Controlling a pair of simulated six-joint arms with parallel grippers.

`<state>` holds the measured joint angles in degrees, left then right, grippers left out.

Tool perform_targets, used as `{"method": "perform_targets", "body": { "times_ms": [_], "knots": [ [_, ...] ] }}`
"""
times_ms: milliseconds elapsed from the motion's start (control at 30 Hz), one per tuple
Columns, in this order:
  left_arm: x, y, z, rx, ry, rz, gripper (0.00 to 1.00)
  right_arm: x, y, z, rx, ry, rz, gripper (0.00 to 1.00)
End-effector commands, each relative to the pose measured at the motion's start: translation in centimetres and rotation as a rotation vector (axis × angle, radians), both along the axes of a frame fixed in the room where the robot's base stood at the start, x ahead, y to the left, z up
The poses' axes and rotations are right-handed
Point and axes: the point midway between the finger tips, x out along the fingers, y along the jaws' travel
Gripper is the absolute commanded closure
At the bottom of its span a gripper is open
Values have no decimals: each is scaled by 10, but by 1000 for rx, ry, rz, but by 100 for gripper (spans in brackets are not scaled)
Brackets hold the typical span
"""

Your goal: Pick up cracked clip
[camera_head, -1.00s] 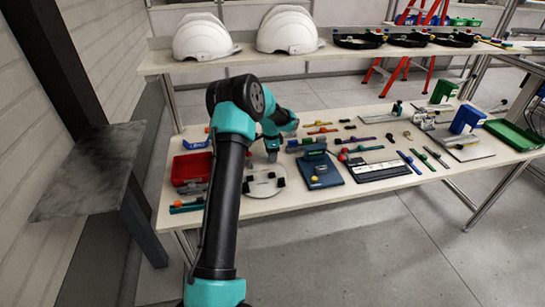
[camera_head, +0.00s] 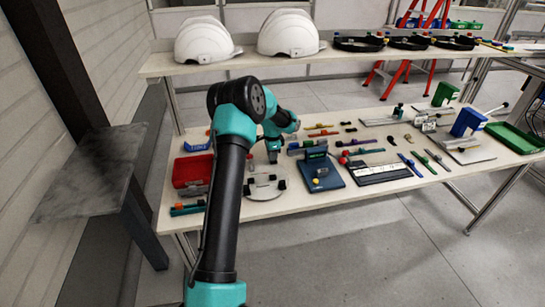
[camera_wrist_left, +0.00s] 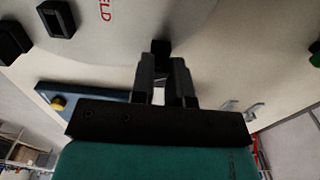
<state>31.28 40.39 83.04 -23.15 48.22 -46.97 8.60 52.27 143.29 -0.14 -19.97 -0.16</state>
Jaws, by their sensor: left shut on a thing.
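My left gripper (camera_head: 273,158) is at the far edge of a white round plate (camera_head: 264,190) on the table. In the left wrist view its fingers (camera_wrist_left: 164,72) are close together, shut on a small black clip (camera_wrist_left: 160,47). Only the end of the clip shows past the fingertips; no crack can be made out. Two other black clips (camera_wrist_left: 57,18) sit on the plate, which carries red lettering. The plate's surface (camera_wrist_left: 120,25) fills the top of that view. My right gripper is not in view.
A red bin (camera_head: 192,170) stands left of the plate. A dark blue device (camera_head: 321,173) is close on its right. Several small tools lie further right and behind. A shelf with white helmet shells (camera_head: 204,41) runs above the back.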

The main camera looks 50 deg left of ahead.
Motion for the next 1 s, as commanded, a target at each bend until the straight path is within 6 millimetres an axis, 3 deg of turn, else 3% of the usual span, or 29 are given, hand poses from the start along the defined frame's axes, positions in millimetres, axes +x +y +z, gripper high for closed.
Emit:
{"method": "perform_targets", "body": {
  "times_ms": [267,467,1000],
  "knots": [
    [0,0,31,1,-3,0,100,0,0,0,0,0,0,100],
    [-14,-16,33,0,1,-2,100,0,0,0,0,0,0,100],
    [-81,-93,42,0,0,-2,100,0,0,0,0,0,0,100]
  ]
}}
